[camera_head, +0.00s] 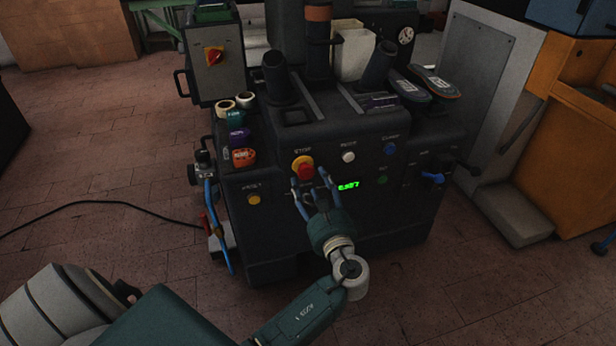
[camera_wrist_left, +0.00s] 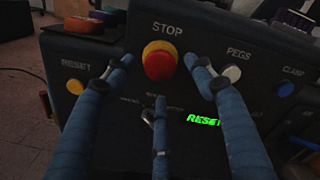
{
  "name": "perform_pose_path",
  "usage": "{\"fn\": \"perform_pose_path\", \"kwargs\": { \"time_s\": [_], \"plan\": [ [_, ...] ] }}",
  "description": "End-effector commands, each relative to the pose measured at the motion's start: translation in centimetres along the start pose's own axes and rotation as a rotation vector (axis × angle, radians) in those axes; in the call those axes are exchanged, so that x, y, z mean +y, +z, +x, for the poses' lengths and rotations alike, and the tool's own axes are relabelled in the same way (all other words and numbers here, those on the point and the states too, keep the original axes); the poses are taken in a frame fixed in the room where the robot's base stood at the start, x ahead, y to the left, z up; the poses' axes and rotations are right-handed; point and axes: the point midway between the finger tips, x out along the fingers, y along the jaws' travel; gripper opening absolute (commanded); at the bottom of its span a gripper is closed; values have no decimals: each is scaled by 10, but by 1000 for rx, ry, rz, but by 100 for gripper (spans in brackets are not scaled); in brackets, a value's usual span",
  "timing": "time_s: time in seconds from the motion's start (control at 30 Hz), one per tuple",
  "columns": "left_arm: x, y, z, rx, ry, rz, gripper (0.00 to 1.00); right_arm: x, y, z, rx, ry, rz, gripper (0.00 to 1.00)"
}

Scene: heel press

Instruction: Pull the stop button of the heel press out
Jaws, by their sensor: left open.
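The heel press (camera_head: 402,208) is a large dark machine in the middle of the head view. Its stop button (camera_head: 303,167) is a red knob with a yellow collar under the word STOP on the sloping front panel. It also shows at the upper middle of the left wrist view (camera_wrist_left: 159,64). My left gripper (camera_head: 312,184) is open in front of the panel, its blue fingers pointing at the button. In the wrist view, two fingers spread left and right of the button and a third lies below it. Whether any finger touches the button I cannot tell. My right gripper is out of view.
A white PEGS button (camera_wrist_left: 232,73) is close to the right finger; a yellow button (camera_head: 253,199) is on the left. A green display (camera_head: 348,186) glows at the lower right of the stop button. Tape rolls (camera_head: 236,138) and shoe soles (camera_head: 432,80) lie on the machine. An orange cabinet (camera_head: 565,90) stands right.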

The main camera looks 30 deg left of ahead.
Motion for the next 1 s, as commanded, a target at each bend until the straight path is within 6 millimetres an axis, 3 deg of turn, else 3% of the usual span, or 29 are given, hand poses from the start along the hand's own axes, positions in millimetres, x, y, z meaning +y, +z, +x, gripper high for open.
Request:
{"fn": "perform_pose_path", "kwargs": {
  "time_s": [0.2, 0.4, 1.0],
  "plan": [
    [1, -1, -47, 3, 2, 0, 55, 0, 0, 0, 0, 0, 0, 36],
    [1, 0, -70, 1, 2, 0, 55, 0, 0, 0, 0, 0, 0, 36],
    [1, 0, -75, 1, 2, 0, 55, 0, 0, 0, 0, 1, 0, 36]
  ]
}}
